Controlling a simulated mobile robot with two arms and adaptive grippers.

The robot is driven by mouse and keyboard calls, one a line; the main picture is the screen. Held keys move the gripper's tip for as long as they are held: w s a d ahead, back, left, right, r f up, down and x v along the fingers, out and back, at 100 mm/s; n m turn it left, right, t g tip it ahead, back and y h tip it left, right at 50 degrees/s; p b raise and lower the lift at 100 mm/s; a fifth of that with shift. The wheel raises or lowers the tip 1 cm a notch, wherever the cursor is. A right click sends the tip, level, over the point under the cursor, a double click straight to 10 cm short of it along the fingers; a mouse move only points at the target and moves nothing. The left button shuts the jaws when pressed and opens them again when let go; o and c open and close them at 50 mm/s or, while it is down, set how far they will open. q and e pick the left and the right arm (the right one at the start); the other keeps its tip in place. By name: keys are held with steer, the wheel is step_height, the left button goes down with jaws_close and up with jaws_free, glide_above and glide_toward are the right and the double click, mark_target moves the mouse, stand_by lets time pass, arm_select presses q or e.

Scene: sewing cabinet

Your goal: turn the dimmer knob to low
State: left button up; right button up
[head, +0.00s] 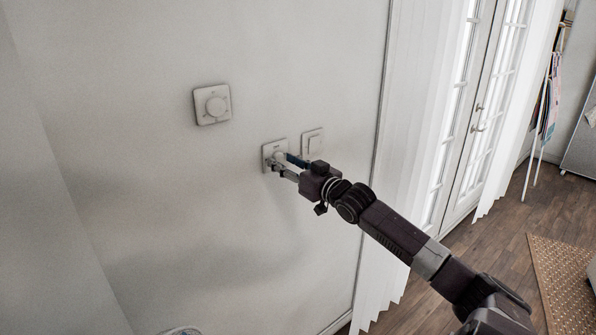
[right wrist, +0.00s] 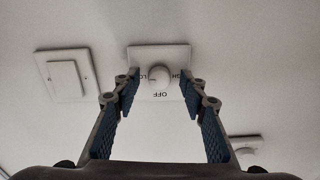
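The dimmer knob is a round white knob (right wrist: 159,76) on a square white wall plate (right wrist: 174,56) in the right wrist view. Upside-down "OFF" shows below it, with partly covered lettering on both sides. In the head view the dimmer plate (head: 268,147) is on the wall, partly covered by my right gripper (head: 284,165). The right gripper's two blue-padded fingers (right wrist: 158,88) are open, one on each side of the knob, with a gap on both sides. The knob's pointer is too small to read. My left gripper is not in view.
A rocker switch (head: 314,142) is just right of the dimmer. Another plate with a round dial (head: 212,104) is higher up to the left. White vertical blinds (head: 410,130) and a glazed door (head: 478,125) are further right. The wall below the dimmer is clear.

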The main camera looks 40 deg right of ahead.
steer(key=s+a, duration=0.1)
steer(key=s, duration=1)
steer(key=shift+s, duration=0.25)
stand_by(0.3)
